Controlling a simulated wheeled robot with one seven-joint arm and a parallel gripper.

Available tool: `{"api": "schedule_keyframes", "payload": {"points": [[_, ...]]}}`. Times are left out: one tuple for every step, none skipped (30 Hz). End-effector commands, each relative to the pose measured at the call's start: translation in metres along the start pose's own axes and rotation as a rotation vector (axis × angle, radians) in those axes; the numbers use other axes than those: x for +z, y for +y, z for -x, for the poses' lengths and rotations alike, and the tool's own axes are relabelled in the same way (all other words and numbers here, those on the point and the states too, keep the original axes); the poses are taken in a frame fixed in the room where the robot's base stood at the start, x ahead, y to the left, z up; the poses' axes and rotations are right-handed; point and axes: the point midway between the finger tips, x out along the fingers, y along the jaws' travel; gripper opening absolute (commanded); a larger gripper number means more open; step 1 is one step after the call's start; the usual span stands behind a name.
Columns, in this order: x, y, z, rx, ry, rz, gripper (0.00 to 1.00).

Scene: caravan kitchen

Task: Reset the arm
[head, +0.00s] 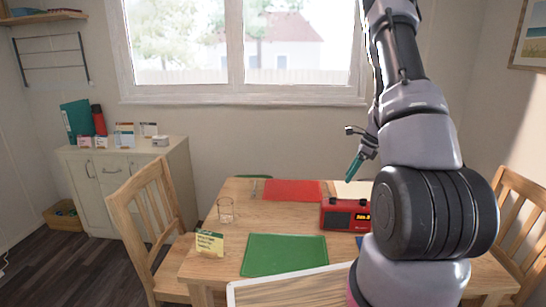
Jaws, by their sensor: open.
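My arm rises on the right side of the head view and stands in front of the table's right part. The teal tip of my gripper (355,165) shows beside the arm, seen from the side, above the far part of the table (205,262). My gripper is open and nothing shows in it. Most of the gripper is hidden behind my arm.
A green mat (285,255), a red mat (293,190), a clear glass (225,211) and a small card (209,243) are on the table. Wooden chairs (153,205) flank it.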

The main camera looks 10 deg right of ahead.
Motion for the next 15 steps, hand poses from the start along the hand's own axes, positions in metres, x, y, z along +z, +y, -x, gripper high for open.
{"api": "schedule_keyframes", "payload": {"points": [[0.004,0.001,0.004,-0.003,-0.002,0.013,0.64],[0.008,0.002,0.008,-0.006,-0.003,0.026,0.64],[0.015,0.005,0.015,-0.012,-0.005,0.052,0.64],[0.022,0.007,0.022,-0.018,-0.008,0.077,0.64],[0.03,0.011,0.029,-0.024,-0.011,0.109,0.64],[0.043,0.017,0.042,-0.034,-0.013,0.158,0.64],[0.053,0.023,0.052,-0.043,-0.016,0.2,0.64],[0.063,0.029,0.063,-0.052,-0.017,0.245,0.64],[0.077,0.039,0.077,-0.064,-0.018,0.309,0.64],[0.087,0.047,0.088,-0.073,-0.018,0.358,0.64],[0.096,0.055,0.098,-0.084,-0.018,0.407,0.64],[0.107,0.066,0.111,-0.096,-0.015,0.471,0.64],[0.116,0.075,0.121,-0.106,-0.013,0.52,0.64],[0.124,0.085,0.13,-0.116,-0.01,0.57,0.64],[0.133,0.097,0.142,-0.13,-0.004,0.635,0.64]]}}
